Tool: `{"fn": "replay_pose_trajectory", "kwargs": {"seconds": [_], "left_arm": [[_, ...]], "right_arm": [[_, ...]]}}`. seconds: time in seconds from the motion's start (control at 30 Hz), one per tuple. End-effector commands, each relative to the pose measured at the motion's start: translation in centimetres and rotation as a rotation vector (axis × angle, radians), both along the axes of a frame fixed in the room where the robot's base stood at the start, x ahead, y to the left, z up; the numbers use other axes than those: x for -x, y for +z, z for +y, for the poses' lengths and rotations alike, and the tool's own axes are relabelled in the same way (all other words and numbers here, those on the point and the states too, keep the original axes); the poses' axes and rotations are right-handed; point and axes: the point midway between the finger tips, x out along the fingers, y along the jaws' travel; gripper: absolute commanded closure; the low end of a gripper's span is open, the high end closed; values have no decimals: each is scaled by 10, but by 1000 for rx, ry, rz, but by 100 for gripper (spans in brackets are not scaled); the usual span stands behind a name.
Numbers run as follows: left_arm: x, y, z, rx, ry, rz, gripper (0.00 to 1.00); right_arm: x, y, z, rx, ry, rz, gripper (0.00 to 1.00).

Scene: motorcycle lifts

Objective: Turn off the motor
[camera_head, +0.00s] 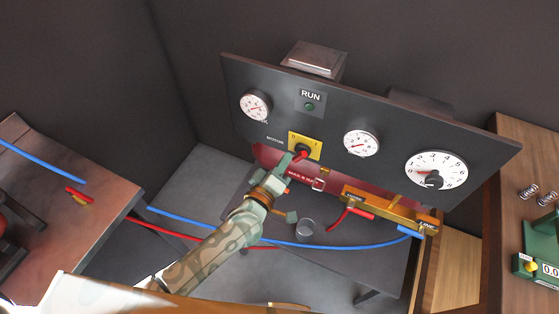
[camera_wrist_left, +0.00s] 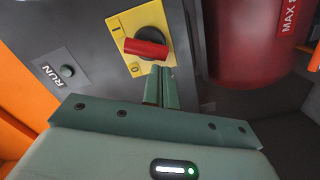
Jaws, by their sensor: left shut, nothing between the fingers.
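The motor switch is a black knob with a red handle (camera_wrist_left: 146,48) on a yellow plate (camera_wrist_left: 124,22) marked I and 0. In the head view the yellow plate (camera_head: 316,145) sits on the dark control panel (camera_head: 222,82), beside the word MOTOR. In the wrist view the handle lies crosswise, its free end between the two marks. My left gripper (camera_wrist_left: 160,72) is shut and empty, its tips close to the handle by the 0 mark; I cannot tell whether they touch. It also shows in the head view (camera_head: 291,160), partly covering the switch. My right gripper is out of view.
The RUN lamp (camera_head: 309,106) looks dark green. Gauges (camera_head: 361,143) flank the switch, with a large dial (camera_head: 436,171) at right.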

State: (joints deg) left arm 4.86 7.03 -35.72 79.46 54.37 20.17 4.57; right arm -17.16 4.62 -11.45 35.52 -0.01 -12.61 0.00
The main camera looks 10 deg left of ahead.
Motion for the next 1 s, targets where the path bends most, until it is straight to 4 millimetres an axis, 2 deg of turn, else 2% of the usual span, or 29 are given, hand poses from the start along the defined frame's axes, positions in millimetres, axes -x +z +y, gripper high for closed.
{"fn": "replay_pose_trajectory", "kwargs": {"seconds": [1.0], "left_arm": [[0,-4,-1,132,0,43,100]], "right_arm": [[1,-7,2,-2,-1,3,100]]}}
